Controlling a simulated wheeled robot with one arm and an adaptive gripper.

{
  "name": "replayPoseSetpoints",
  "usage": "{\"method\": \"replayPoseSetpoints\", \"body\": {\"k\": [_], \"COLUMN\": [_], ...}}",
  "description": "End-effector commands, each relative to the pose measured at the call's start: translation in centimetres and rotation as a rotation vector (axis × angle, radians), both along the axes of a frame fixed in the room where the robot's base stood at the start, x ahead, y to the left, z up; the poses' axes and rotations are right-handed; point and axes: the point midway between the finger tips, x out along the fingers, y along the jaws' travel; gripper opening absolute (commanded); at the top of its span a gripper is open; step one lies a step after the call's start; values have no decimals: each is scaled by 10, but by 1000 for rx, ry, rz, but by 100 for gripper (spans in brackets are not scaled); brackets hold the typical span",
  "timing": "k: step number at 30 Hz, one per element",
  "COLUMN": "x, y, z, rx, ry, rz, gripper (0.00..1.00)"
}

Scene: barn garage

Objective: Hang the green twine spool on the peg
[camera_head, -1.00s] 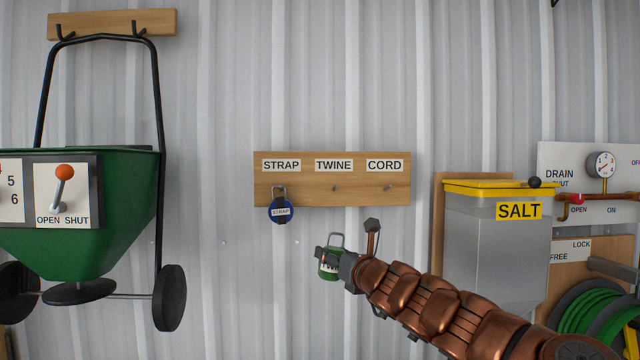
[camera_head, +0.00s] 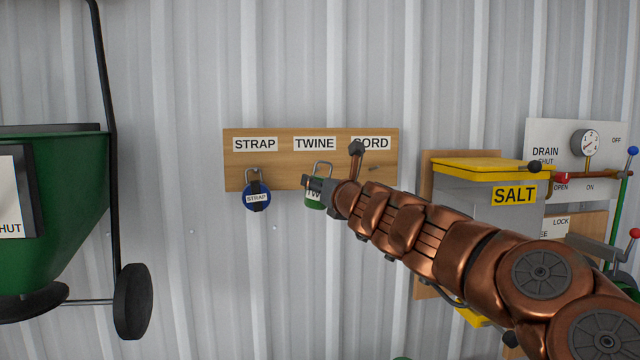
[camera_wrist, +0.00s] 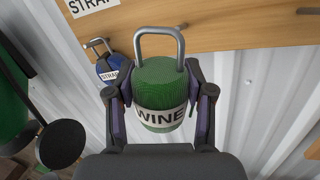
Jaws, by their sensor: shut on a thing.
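The green twine spool (camera_head: 314,201) has a white label and a grey metal loop on top. It also shows in the wrist view (camera_wrist: 160,85), upright between the fingers. My gripper (camera_head: 322,189) is shut on it; both fingers press its sides in the wrist view (camera_wrist: 160,95). The wooden peg board (camera_head: 278,178) carries STRAP, TWINE and CORD labels. The spool's loop is in front of the board, below the TWINE label (camera_head: 315,144). The TWINE peg is hidden or cannot be made out behind the loop. I cannot tell whether the loop touches a peg.
The blue strap spool (camera_head: 257,198) hangs under the STRAP label, left of my gripper. The CORD peg (camera_head: 374,168) is bare. A salt bin (camera_head: 470,200) stands right and a green spreader (camera_head: 55,220) left. The corrugated wall below the board is clear.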

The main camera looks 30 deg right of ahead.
Motion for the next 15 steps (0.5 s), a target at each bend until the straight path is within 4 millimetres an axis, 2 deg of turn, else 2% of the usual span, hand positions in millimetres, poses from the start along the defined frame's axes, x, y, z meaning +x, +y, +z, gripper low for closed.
{"method": "replayPoseSetpoints", "body": {"k": [15], "x": [23], "y": [-12], "z": [-3], "rx": [0], "ry": [2], "rz": [-5], "gripper": [10]}}
